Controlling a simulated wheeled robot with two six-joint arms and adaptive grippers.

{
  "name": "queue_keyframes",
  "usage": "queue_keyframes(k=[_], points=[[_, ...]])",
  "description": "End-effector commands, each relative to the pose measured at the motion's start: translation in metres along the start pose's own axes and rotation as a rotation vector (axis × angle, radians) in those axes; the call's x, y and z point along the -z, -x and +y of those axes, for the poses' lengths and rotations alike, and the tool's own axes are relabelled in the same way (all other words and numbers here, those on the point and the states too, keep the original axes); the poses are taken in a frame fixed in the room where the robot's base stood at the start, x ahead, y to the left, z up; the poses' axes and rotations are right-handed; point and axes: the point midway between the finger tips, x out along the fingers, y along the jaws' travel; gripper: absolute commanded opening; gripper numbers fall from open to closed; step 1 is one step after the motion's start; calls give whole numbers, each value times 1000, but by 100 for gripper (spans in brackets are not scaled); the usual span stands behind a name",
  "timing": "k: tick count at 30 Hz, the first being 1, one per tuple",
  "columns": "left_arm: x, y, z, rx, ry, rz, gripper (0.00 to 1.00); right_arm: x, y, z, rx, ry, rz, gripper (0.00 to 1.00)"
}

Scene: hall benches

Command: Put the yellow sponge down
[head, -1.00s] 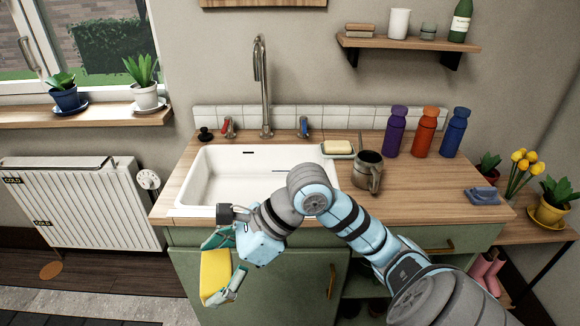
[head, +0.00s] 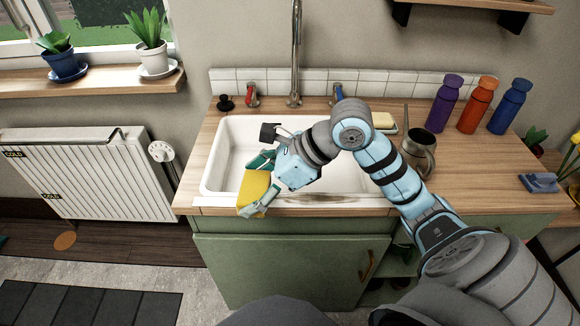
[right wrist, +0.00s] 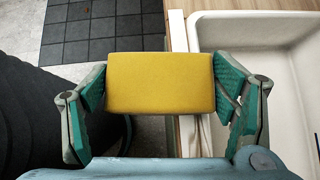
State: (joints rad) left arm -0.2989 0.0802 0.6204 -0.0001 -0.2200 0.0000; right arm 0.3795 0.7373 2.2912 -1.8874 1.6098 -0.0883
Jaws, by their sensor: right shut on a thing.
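The yellow sponge (head: 254,190) is held in my right gripper (head: 262,186), which is shut on it. In the head view they are at the front left corner of the white sink (head: 225,150), over its front rim. In the right wrist view the sponge (right wrist: 160,82) sits between the two green finger pads of the gripper (right wrist: 160,95). The sink wall (right wrist: 206,80) is to its right there, and the floor shows to its left. I cannot tell whether the sponge touches the rim. My left gripper is not in view.
The wooden counter (head: 470,185) has free room to the right of the sink. On it are a metal jug (head: 418,158), a soap dish (head: 384,122), purple, orange and blue bottles (head: 478,105) and a blue brush-like item (head: 538,182). The tall tap (head: 296,60) stands behind the sink.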

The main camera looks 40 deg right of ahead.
Motion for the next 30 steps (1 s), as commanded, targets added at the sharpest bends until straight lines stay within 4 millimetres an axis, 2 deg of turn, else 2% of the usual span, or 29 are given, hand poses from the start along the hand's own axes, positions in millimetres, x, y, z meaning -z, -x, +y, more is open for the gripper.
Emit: queue_keyframes(k=[1,3,9,13,15,17,20,27,30], points=[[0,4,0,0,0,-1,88,-5,4,-22,39,-40,-1,57],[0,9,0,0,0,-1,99,-8,9,-61,111,-110,-1,57],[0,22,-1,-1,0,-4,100,2,32,-183,337,-333,0,57],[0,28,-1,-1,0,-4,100,19,45,-236,443,-438,-1,57],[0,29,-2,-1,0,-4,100,27,49,-252,477,-472,0,57],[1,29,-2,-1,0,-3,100,33,49,-260,494,-489,0,57],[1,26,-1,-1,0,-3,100,48,37,-264,504,-500,2,57],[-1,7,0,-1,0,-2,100,113,-28,-263,500,-502,2,57],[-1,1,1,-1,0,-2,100,134,-50,-263,501,-500,1,57]])
